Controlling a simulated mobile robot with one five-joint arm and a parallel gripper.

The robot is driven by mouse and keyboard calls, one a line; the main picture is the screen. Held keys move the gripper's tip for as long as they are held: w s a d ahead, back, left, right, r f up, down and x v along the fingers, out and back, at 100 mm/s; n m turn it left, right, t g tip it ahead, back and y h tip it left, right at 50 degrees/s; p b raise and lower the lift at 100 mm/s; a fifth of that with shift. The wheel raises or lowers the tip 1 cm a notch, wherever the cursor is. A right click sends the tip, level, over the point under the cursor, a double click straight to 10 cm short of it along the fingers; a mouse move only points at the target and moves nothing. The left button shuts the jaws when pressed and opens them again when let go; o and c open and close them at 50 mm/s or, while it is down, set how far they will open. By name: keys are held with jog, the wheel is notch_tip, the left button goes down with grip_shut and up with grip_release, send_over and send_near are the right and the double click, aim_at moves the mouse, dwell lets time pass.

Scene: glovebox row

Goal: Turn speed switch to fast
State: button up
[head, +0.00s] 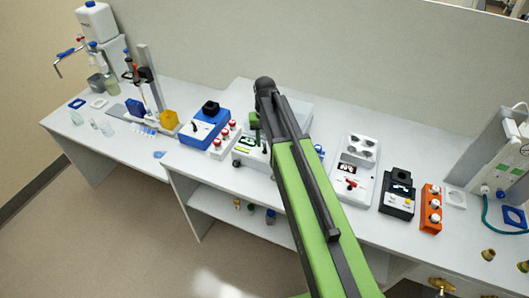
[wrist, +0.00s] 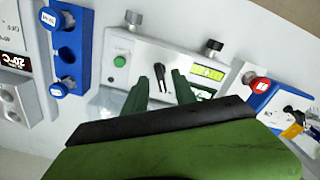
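A white instrument panel (wrist: 135,50) fills the middle of the wrist view. On it are a black lever-like switch (wrist: 159,74), a green round button (wrist: 120,61) and a lit yellow-green display (wrist: 207,72). I take the black switch for the speed switch; its markings are too small to read. My gripper (wrist: 160,88) is open and empty, its two dark green fingers on either side of the switch's lower end in the picture. I cannot tell whether they touch it. In the head view the panel's instrument (head: 247,159) is partly hidden behind my arm.
In the wrist view a blue rack with blue caps (wrist: 68,50) stands left, and a red-capped item (wrist: 258,85) right. In the head view, a blue device (head: 203,131), a white device (head: 352,170), a black device (head: 397,193) and an orange rack (head: 431,208) crowd the bench.

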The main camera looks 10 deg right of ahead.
jog(key=shift+f, duration=0.7)
jog(key=shift+r, duration=0.1)
grip_shut()
jog(key=shift+m, duration=2.8)
